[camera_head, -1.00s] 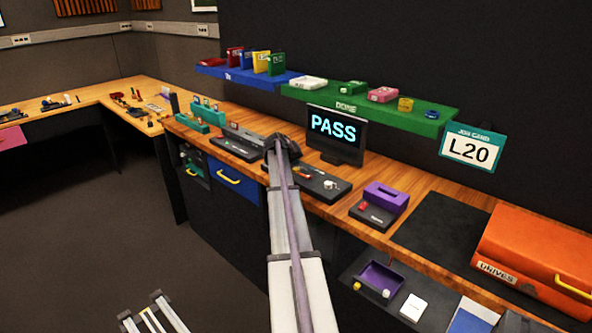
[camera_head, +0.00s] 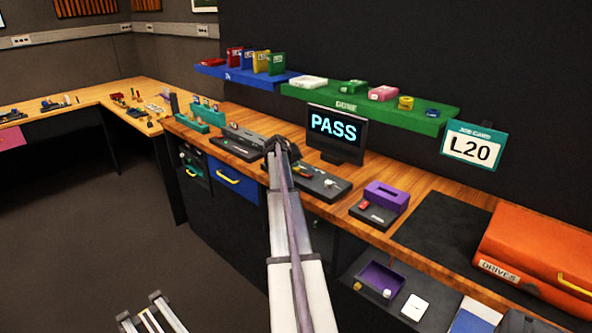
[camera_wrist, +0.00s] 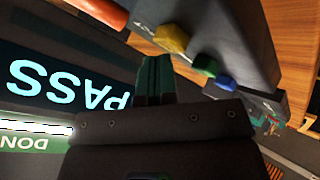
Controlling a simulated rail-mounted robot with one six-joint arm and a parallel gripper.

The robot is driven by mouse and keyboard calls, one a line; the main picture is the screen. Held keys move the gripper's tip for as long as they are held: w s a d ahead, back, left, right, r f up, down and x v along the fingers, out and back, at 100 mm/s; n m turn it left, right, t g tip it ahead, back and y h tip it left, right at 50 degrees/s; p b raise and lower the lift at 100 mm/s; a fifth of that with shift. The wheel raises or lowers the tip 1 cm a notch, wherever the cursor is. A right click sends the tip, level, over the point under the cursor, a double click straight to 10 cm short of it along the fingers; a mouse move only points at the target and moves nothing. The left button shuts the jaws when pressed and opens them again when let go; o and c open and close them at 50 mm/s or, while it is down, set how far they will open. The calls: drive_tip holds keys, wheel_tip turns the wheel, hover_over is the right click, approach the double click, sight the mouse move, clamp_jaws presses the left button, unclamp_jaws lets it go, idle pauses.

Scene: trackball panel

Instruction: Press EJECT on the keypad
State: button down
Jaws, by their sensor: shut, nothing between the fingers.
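My gripper (camera_wrist: 155,65) is shut and empty. In the wrist view its dark fingers point toward a dark grey panel (camera_wrist: 215,35) with a yellow button (camera_wrist: 172,38), a green one (camera_wrist: 205,66) and a blue one (camera_wrist: 225,82). The fingertips look close to the panel's edge; I cannot tell whether they touch it. A white label by the yellow button is too blurred to read, so I cannot tell which button is EJECT. In the head view my arm's end hides part of the bench below the PASS monitor (camera_head: 335,132), and the fingers cannot be made out.
A dark panel (camera_head: 322,185) lies on the bench right of my arm, with a purple-topped device (camera_head: 386,196) beyond. A grey device (camera_head: 243,142) lies to the left. An orange DRIVES case (camera_head: 540,245) stands at the right. A green shelf (camera_head: 420,118) hangs above the monitor.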

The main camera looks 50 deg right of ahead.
drive_tip(key=shift+f, duration=0.3)
drive_tip(key=shift+r, duration=0.15)
idle(0.3)
drive_tip(key=shift+r+p, duration=0.75)
drive_tip(key=shift+r, duration=0.1)
wheel_tip(320, 180, up, 5)
drive_tip(key=p, duration=0.5)
drive_tip(key=shift+r, duration=0.1)
